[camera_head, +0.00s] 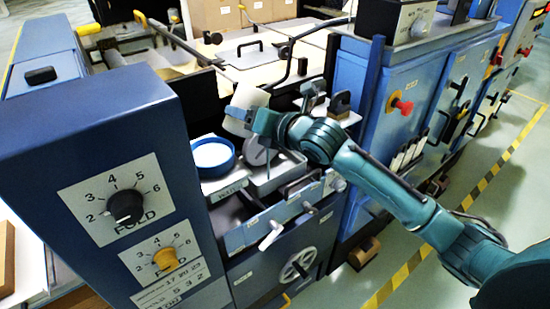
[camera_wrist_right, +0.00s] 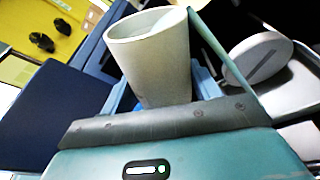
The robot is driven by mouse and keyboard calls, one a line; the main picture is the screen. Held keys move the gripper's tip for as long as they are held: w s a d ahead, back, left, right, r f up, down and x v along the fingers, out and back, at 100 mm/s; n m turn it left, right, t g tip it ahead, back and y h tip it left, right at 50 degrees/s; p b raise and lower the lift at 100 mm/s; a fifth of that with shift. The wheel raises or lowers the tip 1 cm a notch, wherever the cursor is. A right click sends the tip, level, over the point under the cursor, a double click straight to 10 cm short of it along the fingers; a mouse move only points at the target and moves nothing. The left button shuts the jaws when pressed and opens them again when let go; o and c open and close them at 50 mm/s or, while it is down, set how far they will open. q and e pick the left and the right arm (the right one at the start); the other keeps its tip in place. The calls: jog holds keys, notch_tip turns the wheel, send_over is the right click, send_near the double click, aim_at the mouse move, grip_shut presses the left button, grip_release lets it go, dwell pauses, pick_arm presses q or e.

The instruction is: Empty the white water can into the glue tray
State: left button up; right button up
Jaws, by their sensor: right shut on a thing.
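The white water can (camera_head: 247,98) is held up by my right gripper (camera_head: 250,116), tilted, above the front work surface of the machine. In the right wrist view the can (camera_wrist_right: 150,62) stands out between the fingers, with its open mouth towards the camera and a pale surface inside. A grey tray (camera_head: 284,178), which looks like the glue tray, lies below and a little right of the can. A grey disc (camera_head: 257,153) stands in it. My left gripper is out of view.
A round blue tub (camera_head: 213,172) with white contents stands left of the grey tray. The blue panel with dials (camera_head: 125,207) rises at the left. Black bars and handles (camera_head: 290,58) lie behind the can. A blue cabinet (camera_head: 385,85) stands at the right.

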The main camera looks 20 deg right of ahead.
pick_arm(q)
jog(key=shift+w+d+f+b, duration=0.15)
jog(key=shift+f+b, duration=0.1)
jog(key=shift+b, duration=0.15)
pick_arm(e)
jog(key=shift+w+d+f+m+y, duration=0.15)
jog(key=shift+m+y, duration=0.15)
jog(key=shift+m, duration=0.2)
pick_arm(q)
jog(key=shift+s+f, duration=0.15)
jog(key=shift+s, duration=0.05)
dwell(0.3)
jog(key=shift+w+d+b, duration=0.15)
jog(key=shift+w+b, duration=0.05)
jog(key=shift+b, duration=0.25)
pick_arm(e)
jog(key=shift+f+m, duration=0.2)
jog(key=shift+m, duration=0.4)
jog(key=shift+m, duration=0.3)
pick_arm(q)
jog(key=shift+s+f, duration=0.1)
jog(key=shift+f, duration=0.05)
pick_arm(e)
jog(key=shift+f+m+g+y, duration=0.3)
jog(key=shift+m+y, duration=0.1)
jog(key=shift+m, duration=0.2)
jog(key=shift+d+f+m, duration=0.1)
jog(key=shift+f+m, duration=0.25)
jog(key=shift+m, duration=0.75)
dwell(1.4)
